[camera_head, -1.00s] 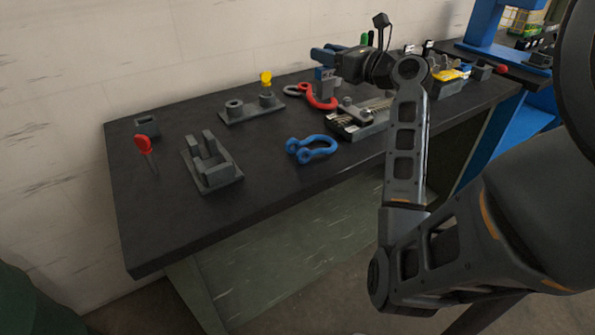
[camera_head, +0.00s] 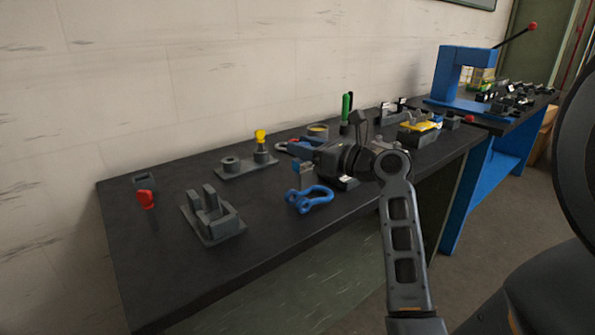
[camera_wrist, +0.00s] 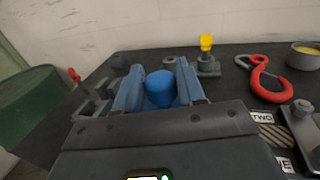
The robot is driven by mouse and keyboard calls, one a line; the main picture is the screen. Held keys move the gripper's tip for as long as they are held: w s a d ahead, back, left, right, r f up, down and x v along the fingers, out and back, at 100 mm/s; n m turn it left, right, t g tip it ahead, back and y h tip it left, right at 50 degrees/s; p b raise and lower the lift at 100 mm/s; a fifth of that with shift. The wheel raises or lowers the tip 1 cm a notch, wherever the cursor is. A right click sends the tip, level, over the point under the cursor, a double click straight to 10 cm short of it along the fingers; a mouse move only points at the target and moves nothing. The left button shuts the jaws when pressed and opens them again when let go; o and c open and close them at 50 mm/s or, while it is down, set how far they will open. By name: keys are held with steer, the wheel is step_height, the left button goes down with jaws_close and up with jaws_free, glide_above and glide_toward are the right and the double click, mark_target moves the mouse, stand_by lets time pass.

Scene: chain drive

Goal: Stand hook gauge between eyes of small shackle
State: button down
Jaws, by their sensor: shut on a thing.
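The small shackle (camera_head: 310,199) is blue and lies on the bench near its front edge. My gripper (camera_head: 303,150) reaches left over the bench, with its blue fingers shut on the hook gauge (camera_head: 303,174). The gauge has a grey plate-like body that hangs upright just above or at the shackle's eyes; I cannot tell whether they touch. In the wrist view my gripper (camera_wrist: 160,90) shows a rounded blue top of the gauge (camera_wrist: 160,88) between the fingers. The shackle and the gauge's lower end are hidden there.
A grey slotted fixture (camera_head: 212,220) stands left of the shackle, with a red-handled piece (camera_head: 146,201) beyond. A grey base (camera_head: 232,168) with a yellow-topped plug stands behind. A red hook (camera_wrist: 270,85) lies to the right in the wrist view. Bench between shackle and slotted fixture is clear.

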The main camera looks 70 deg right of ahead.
mark_target(304, 170)
steer(key=shift+w+a+f, duration=0.6)
steer(key=shift+a, duration=0.1)
steer(key=shift+f+b, duration=0.4)
steer(key=shift+f, duration=1.5)
steer(key=c, duration=0.7)
jaws_free()
steer(key=shift+f, duration=0.15)
steer(key=shift+s, duration=0.15)
steer(key=v, duration=1.1)
steer(key=shift+s+a, duration=0.2)
steer(key=shift+s, duration=0.1)
